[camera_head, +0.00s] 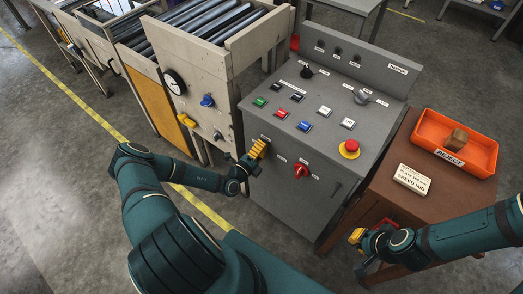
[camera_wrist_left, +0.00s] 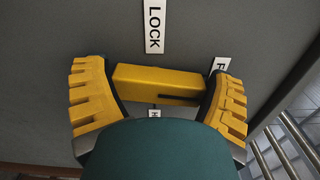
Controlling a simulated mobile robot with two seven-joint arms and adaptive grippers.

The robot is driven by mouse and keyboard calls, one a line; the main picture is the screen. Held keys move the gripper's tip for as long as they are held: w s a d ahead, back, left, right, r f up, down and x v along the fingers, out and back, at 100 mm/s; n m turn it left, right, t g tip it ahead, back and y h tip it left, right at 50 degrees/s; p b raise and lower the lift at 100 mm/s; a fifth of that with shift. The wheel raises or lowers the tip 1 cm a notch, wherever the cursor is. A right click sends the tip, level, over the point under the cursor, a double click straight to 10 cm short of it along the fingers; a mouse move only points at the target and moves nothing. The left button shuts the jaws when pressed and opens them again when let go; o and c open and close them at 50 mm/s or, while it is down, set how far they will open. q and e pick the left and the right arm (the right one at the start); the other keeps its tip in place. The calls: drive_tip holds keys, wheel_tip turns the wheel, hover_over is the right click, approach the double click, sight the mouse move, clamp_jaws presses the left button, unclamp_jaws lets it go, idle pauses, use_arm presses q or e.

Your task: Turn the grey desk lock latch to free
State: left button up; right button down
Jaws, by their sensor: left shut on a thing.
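The lock latch is a yellow bar (camera_wrist_left: 150,80) on the front panel of the grey desk (camera_head: 283,185). In the left wrist view it lies nearly crosswise, its right end slightly lower, below the LOCK label (camera_wrist_left: 154,27). A second label (camera_wrist_left: 219,66), starting with F, is partly hidden beside its right end. My left gripper (camera_head: 257,151) is shut on the latch, one yellow-padded finger at each end; it also shows in the left wrist view (camera_wrist_left: 158,97). In the head view the gripper hides the latch. My right gripper (camera_head: 358,252) looks open and empty by the brown cabinet (camera_head: 386,186).
A red rotary switch (camera_head: 301,171) is right of my left gripper on the same panel. The sloped desktop holds coloured buttons and a red emergency stop (camera_head: 350,149). A roller conveyor (camera_head: 215,30) stands at the left. An orange reject bin (camera_head: 456,141) sits on the cabinet.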

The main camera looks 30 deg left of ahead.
use_arm(q)
drive_tip(key=shift+n, duration=0.9)
drive_tip(key=o, duration=0.9)
drive_tip(key=s, duration=0.8)
drive_tip(key=s+a, duration=0.1)
drive_tip(key=s, duration=0.3)
